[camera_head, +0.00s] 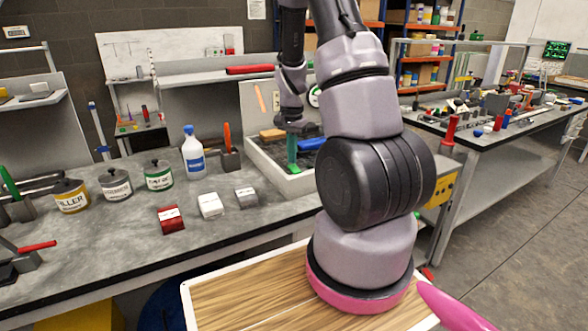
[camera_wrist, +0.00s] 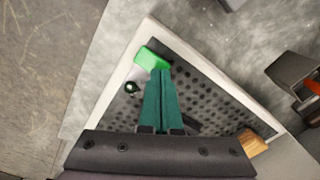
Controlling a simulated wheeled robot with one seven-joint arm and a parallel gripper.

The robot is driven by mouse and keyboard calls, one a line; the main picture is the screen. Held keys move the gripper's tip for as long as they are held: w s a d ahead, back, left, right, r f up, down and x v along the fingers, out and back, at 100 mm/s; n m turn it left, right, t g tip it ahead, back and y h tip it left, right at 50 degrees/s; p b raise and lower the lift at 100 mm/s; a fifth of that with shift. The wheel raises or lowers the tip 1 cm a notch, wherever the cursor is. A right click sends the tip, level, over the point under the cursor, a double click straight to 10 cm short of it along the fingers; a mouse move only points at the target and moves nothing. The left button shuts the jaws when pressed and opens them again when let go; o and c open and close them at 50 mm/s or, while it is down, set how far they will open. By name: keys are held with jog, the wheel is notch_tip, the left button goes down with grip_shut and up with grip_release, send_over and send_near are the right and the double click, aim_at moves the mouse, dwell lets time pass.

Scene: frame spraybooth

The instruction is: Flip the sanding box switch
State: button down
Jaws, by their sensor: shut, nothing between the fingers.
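The sanding box is a shallow tray with a pale rim (camera_head: 297,187) and a dark perforated bed, at the bench's right end. It also shows in the wrist view (camera_wrist: 112,82). My gripper (camera_head: 292,167) points down over the bed. In the wrist view its teal fingers (camera_wrist: 164,72) are together with nothing between them. Their tips are beside a green block (camera_wrist: 152,59) with a pale stem; I cannot tell whether they touch. A small dark round knob (camera_wrist: 131,88) lies near the stem. I cannot tell which part is the switch.
A wooden-looking block (camera_wrist: 252,142) lies at the tray's edge, and a blue block (camera_head: 312,144) is beside my gripper. A white bottle (camera_head: 193,152) and several cans stand left.

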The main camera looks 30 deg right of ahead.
jog(key=shift+f, duration=0.65)
dwell(0.3)
jog(key=shift+r, duration=3.5)
notch_tip(320, 180, up, 17)
jog(key=n+t+y, duration=0.1)
jog(key=n+t, duration=0.2)
jog(key=t, duration=0.1)
send_over(292, 166)
jog(key=s+a, duration=0.7)
jog(key=s+a+r+n+t+y, duration=0.1)
jog(key=s+a+r+n+t, duration=0.2)
jog(key=s, duration=0.9)
jog(key=a+r+n, duration=0.1)
jog(key=a+r, duration=0.2)
jog(key=r, duration=0.2)
jog(key=shift+s+r, duration=0.2)
jog(key=shift+r, duration=0.2)
